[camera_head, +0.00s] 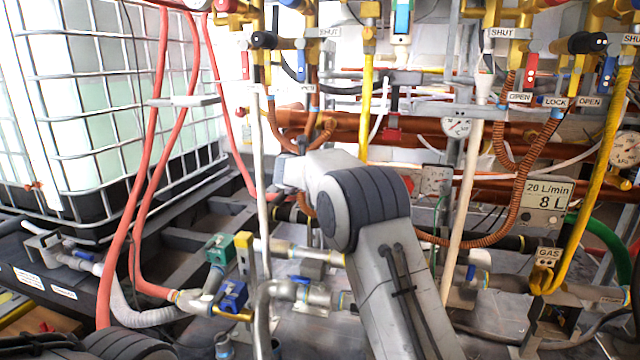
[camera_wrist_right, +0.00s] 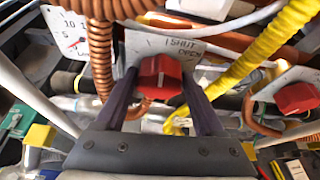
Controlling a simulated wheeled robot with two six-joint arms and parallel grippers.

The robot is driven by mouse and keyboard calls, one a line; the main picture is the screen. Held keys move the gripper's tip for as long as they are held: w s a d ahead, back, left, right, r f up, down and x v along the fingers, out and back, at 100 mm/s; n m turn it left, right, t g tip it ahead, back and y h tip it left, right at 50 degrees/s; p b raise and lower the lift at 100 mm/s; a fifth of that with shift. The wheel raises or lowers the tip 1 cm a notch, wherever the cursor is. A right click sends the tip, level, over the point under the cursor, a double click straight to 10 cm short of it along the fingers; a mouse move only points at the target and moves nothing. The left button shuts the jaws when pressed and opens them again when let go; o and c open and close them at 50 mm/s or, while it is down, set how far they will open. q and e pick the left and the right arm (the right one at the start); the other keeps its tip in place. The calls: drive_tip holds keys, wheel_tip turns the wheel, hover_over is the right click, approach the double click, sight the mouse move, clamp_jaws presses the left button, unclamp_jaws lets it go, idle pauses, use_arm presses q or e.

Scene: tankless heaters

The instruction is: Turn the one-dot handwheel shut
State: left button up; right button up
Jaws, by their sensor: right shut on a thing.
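A red handwheel (camera_wrist_right: 152,84) with a white mark on its face shows in the right wrist view. It sits in front of a grey plate (camera_wrist_right: 200,46) lettered SHUT and OPEN. I cannot make out the dot marking clearly. My right gripper (camera_wrist_right: 159,74) has one dark finger on each side of this wheel and is shut on it. In the head view my right arm rises from the bottom, and its gripper and the held wheel cannot be made out. My left gripper is not in view.
A second red handwheel (camera_wrist_right: 298,98) stands to the right in the wrist view. A yellow corrugated hose (camera_wrist_right: 262,42), a copper coil (camera_wrist_right: 100,50) and a white gauge (camera_wrist_right: 68,32) crowd the wheel. A caged white tank (camera_head: 90,110) stands at the left in the head view.

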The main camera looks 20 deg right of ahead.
drive_tip(key=shift+m+y+b, duration=0.3)
drive_tip(key=shift+m, duration=0.1)
idle(0.3)
drive_tip(key=o, duration=1.1)
drive_tip(key=shift+s, duration=0.1)
drive_tip(key=p+v, duration=0.1)
drive_tip(key=v, duration=0.9)
drive_tip(key=shift+s+a, duration=0.15)
